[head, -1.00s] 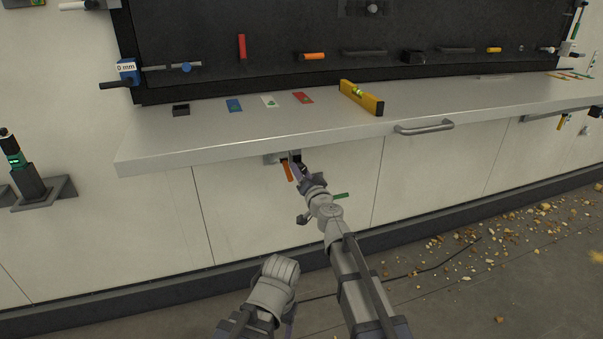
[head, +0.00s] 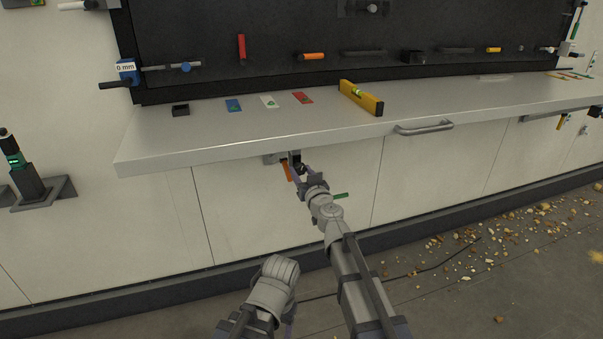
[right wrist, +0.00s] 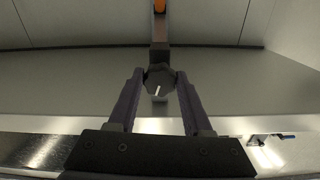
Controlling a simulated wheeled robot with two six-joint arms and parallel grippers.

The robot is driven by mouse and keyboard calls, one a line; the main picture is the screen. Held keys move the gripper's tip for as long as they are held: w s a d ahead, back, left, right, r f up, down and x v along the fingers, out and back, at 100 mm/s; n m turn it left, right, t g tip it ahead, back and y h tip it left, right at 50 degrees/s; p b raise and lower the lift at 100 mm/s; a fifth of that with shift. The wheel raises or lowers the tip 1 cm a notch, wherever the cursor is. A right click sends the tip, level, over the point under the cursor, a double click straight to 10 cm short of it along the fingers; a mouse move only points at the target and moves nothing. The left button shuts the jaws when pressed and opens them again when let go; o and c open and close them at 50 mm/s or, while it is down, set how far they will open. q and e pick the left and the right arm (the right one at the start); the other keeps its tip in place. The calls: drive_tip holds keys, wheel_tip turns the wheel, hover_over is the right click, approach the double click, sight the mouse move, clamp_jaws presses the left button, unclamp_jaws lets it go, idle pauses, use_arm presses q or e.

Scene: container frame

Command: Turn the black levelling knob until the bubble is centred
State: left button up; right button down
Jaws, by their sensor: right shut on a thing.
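The black levelling knob (right wrist: 159,78) is a faceted dark knob with a white line on its face, on a grey bracket under the front of the worktop. In the right wrist view it sits between the two fingertips. My right gripper (head: 303,172) is shut on it; it also shows in the right wrist view (right wrist: 159,88). In the head view the gripper largely hides the knob. A yellow spirit level (head: 361,98) with a green vial lies on the worktop; its bubble is too small to read. My left arm is folded low, its fingers out of sight.
The metal worktop (head: 200,138) overhangs just above my right gripper. An orange lever (head: 287,172) hangs close left of it. A green handle (head: 341,195) is at lower right and a bar handle (head: 424,127) is on the worktop edge. Rubble (head: 480,255) lies on the floor at right.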

drive_tip(key=shift+s, duration=0.1)
idle(0.3)
drive_tip(key=shift+c, duration=1.6)
unclamp_jaws()
drive_tip(key=v, duration=0.7)
drive_tip(key=shift+s, duration=0.3)
